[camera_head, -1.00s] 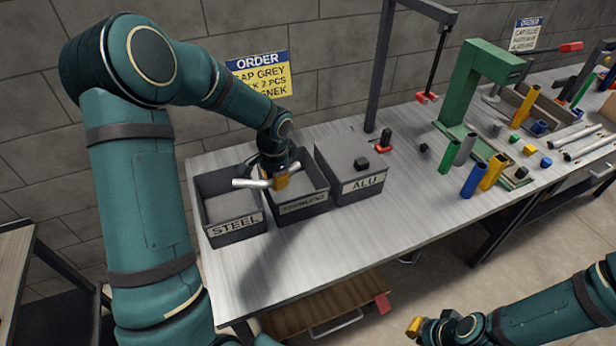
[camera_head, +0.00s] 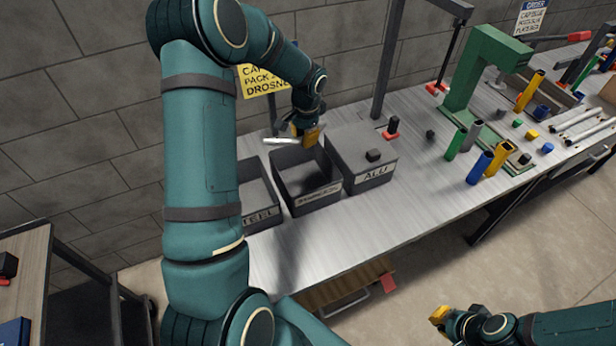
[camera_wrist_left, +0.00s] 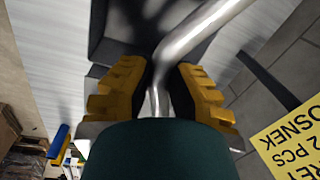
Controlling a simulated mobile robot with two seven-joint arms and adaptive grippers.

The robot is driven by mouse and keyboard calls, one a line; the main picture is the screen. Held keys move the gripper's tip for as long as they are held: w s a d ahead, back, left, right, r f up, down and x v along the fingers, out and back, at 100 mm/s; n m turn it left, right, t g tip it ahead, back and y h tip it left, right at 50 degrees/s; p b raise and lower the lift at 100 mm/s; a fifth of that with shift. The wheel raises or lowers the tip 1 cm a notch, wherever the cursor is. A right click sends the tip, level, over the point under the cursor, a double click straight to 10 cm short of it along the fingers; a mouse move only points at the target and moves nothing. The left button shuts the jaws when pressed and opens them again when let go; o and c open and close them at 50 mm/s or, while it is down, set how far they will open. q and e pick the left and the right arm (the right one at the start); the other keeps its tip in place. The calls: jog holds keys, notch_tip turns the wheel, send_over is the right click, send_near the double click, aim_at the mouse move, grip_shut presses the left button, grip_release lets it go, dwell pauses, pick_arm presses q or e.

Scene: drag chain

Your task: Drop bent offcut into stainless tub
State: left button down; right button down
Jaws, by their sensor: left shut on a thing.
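The bent offcut is a shiny silver tube (camera_head: 283,141), held in my left gripper (camera_head: 305,138). In the left wrist view the bent tube (camera_wrist_left: 205,32) runs between the yellow fingers of that gripper (camera_wrist_left: 162,92) and out to the upper right. The stainless tub (camera_head: 318,199) is the dark open box in the middle of the row, its label hard to read. My left gripper is near its back edge in the picture, seemingly above it. The tub's visible inside looks empty. My right gripper (camera_head: 439,316) is low at the right, away from the table; its fingers are unclear.
The steel tub (camera_head: 262,217) stands left of the stainless tub, partly hidden by my left arm. The alu box (camera_head: 372,176), with a closed top, stands to the right. Coloured tubes (camera_head: 480,168) and a green press (camera_head: 480,75) are further right. The table front is clear.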

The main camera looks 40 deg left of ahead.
pick_arm(q)
notch_tip(320, 180, down, 6)
jog(key=b, duration=0.3)
jog(key=shift+r, duration=0.25)
jog(key=c, duration=0.9)
grip_release()
jog(key=shift+c, duration=0.2)
notch_tip(320, 180, up, 12)
jog(key=d, duration=0.1)
jog(key=shift+s, duration=0.15)
jog(key=shift+d, duration=0.1)
